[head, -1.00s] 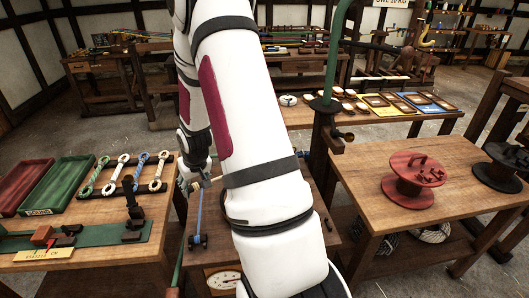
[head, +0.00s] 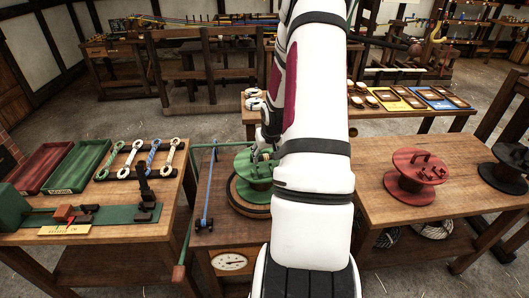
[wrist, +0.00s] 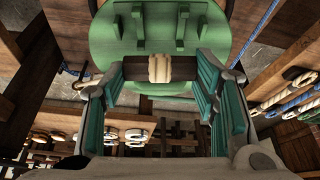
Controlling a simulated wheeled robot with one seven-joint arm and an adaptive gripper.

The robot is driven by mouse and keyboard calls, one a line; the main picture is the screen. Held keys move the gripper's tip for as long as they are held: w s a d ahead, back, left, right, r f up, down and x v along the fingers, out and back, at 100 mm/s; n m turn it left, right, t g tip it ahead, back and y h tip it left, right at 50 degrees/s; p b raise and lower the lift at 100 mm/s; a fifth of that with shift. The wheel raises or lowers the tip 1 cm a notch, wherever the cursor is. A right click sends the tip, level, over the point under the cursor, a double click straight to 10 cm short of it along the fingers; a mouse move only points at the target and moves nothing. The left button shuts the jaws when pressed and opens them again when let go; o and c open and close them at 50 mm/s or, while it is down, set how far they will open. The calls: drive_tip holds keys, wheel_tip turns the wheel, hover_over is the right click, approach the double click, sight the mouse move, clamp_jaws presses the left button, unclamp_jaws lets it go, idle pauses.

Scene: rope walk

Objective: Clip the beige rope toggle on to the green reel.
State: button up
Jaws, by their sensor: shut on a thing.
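The green reel (head: 247,183) sits on a round wooden base on the middle bench, partly hidden by my arm. In the wrist view its green disc (wrist: 110,45) fills the top, with several pegs standing on its face. The beige rope toggle (wrist: 159,68) lies crosswise between my teal finger pads, a brown bar with a beige band round its middle. My gripper (wrist: 162,76) is shut on it, close to the disc's lower edge. Whether the toggle touches the reel cannot be told. In the head view my gripper (head: 266,143) is beside the reel's top and the toggle is not clearly visible.
A blue rod (head: 208,185) stands left of the reel, above a dial (head: 230,262). The left bench holds red and green trays (head: 78,165) and several rope pieces (head: 150,155).

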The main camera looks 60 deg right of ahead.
drive_tip(key=shift+f+b, duration=0.6)
drive_tip(key=shift+f, duration=1.65)
drive_tip(key=shift+f, duration=0.4)
drive_tip(key=o, duration=1)
drive_tip(key=shift+o, duration=0.2)
drive_tip(key=shift+r+p, duration=1.95)
drive_tip(key=shift+r, duration=1.6)
drive_tip(key=v, duration=1.2)
